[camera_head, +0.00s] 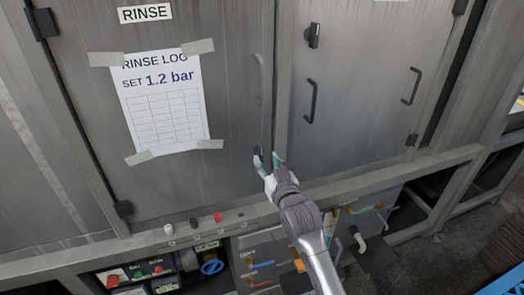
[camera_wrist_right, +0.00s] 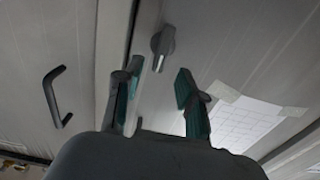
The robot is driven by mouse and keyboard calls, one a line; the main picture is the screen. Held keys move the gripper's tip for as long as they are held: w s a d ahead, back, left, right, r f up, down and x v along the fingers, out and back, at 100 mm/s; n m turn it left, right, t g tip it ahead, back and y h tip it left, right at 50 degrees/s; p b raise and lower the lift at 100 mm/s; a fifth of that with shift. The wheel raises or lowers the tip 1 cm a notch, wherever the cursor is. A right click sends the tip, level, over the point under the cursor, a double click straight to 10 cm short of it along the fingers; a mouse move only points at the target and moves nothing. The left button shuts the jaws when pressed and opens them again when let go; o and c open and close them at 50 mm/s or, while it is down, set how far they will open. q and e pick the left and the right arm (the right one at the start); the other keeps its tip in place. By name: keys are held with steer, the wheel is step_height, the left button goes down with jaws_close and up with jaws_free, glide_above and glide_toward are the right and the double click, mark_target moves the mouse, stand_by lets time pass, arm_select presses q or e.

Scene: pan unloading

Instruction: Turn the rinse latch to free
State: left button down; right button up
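The rinse door (camera_head: 225,110) carries the RINSE label (camera_head: 145,13). In the right wrist view, which shows the panel turned over, a dark latch knob (camera_wrist_right: 163,45) sits on the door between the seam and the taped sheet. It lies just past and between the fingertips of my right gripper (camera_wrist_right: 155,85), not visibly touched. The fingers are apart with nothing between them. In the head view the right gripper (camera_head: 268,158) is close to the lower right of the rinse door and mostly hides the knob. My left gripper is not in view.
A taped rinse log sheet (camera_head: 165,105) hangs on the door. A grey bar handle (camera_head: 260,78) stands above my gripper. The right door has a similar knob (camera_head: 313,36) and a black handle (camera_head: 311,101). A ledge with buttons (camera_head: 193,223) runs below.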

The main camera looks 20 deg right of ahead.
mark_target(262, 152)
steer(key=shift+w, duration=2.35)
jaws_close()
